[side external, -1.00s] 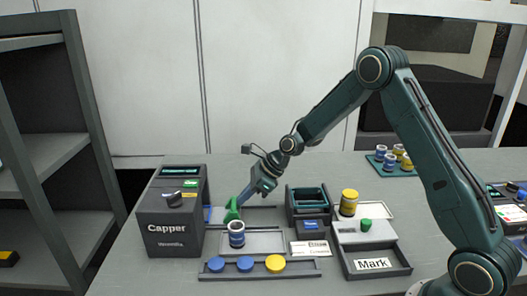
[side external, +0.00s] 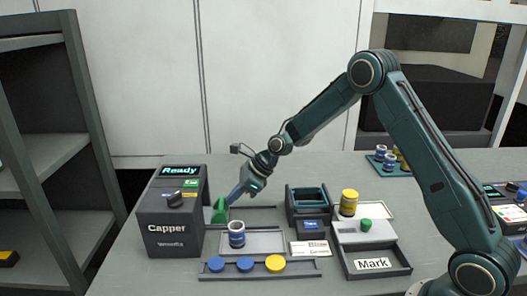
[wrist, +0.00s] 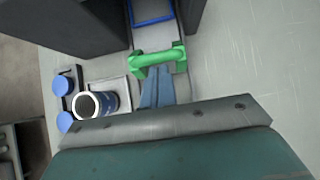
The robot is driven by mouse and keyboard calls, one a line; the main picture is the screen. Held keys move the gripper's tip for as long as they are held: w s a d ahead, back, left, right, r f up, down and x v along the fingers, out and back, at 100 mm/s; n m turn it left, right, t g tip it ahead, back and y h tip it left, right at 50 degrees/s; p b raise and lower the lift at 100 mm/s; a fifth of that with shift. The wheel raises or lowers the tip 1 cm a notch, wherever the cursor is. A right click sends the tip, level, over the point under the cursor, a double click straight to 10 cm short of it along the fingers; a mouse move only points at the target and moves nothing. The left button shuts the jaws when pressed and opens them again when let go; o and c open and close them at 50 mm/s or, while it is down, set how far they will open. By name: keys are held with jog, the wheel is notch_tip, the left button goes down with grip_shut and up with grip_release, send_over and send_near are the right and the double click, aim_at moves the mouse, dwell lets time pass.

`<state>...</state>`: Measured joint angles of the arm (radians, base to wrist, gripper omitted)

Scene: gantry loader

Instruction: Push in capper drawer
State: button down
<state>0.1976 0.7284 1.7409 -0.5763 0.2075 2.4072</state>
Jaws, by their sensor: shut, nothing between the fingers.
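The capper (side external: 172,215) is a dark box at the left of the table, with its small screen reading "Ready". Its drawer has a green handle (side external: 221,210), close to the capper's right side. In the wrist view the green handle (wrist: 157,58) spans the drawer front, and a blue frame (wrist: 152,12) shows between the capper's dark walls. My gripper (side external: 234,197) is shut and empty, its fingertips at the handle. In the wrist view the fingers (wrist: 157,80) meet the handle's near side; whether they touch is hard to tell.
A blue-and-white open can (side external: 237,234) stands on a grey tray in front of the handle. A rack (side external: 308,267) with blue and yellow caps lies at the front. A yellow-capped can (side external: 349,202) stands by the Mark station (side external: 373,264) at right.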

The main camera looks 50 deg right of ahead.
jog(key=s+d, duration=0.1)
jog(key=s+d+r, duration=0.1)
jog(key=shift+s+d, duration=0.2)
jog(key=shift+d, duration=0.2)
jog(key=v, duration=0.9)
jog(key=shift+r, duration=0.2)
jog(key=shift+s, duration=0.15)
jog(key=s+a+r+n+h, duration=0.3)
jog(key=s+a+r+n, duration=0.1)
jog(key=s+r+n, duration=0.9)
jog(key=s+f+n+h, duration=0.1)
jog(key=s+n+h, duration=0.1)
jog(key=s+n, duration=1.1)
jog(key=shift+s+n+h, duration=0.3)
jog(key=shift+s+n, duration=0.1)
jog(key=shift+s, duration=2.55)
